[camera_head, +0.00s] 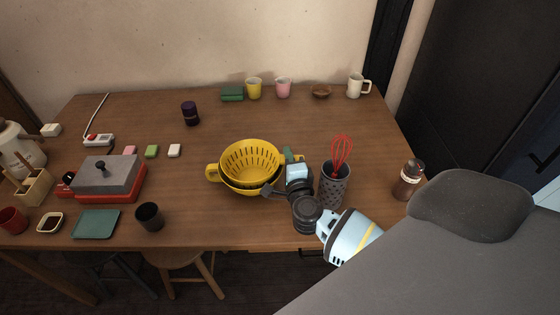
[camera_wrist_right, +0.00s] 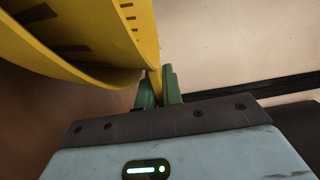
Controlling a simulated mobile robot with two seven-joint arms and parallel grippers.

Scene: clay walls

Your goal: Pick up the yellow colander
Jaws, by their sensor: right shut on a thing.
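The yellow colander (camera_head: 252,158) is a slotted bowl with side handles, near the middle of the wooden table in the head view. Something dark shows just beneath its rim; I cannot tell whether it is another bowl. My right gripper (camera_head: 291,170) is at the colander's right side, shut on its right handle. In the right wrist view the green fingers of my right gripper (camera_wrist_right: 158,88) close around a thin yellow part, and the colander (camera_wrist_right: 90,40) fills the upper left. I cannot tell whether the colander touches the table. My left gripper is not in view.
A grey utensil cup (camera_head: 334,187) with a red whisk (camera_head: 341,153) stands close right of my right gripper. A brown bottle (camera_head: 409,180) is farther right. A black cup (camera_head: 149,216) and a red grill (camera_head: 104,178) are left. Cups line the back; table behind the colander is clear.

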